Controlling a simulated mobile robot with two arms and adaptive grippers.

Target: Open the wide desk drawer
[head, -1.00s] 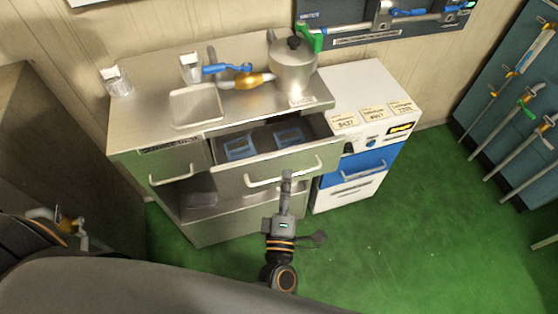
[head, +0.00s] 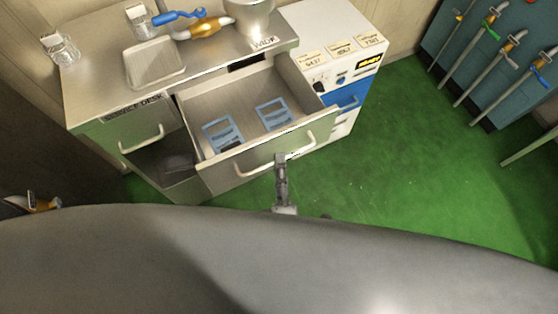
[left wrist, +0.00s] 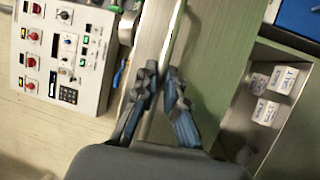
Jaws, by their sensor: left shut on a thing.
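The wide desk drawer (head: 215,172) stands pulled far out of the metal desk in the head view, its inside open to view. Two blue slotted pieces (head: 222,134) lie on its floor. Its long bar handle (head: 250,170) runs across the front panel. My right gripper is not in view.
The desk top (head: 95,78) holds a tray (head: 155,64), glass jars, a blue-handled tool and a pot (head: 250,18). A smaller closed drawer (head: 125,135) is at left. A white and blue cabinet (head: 330,50) stands right. Green floor (head: 420,180) is clear at right.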

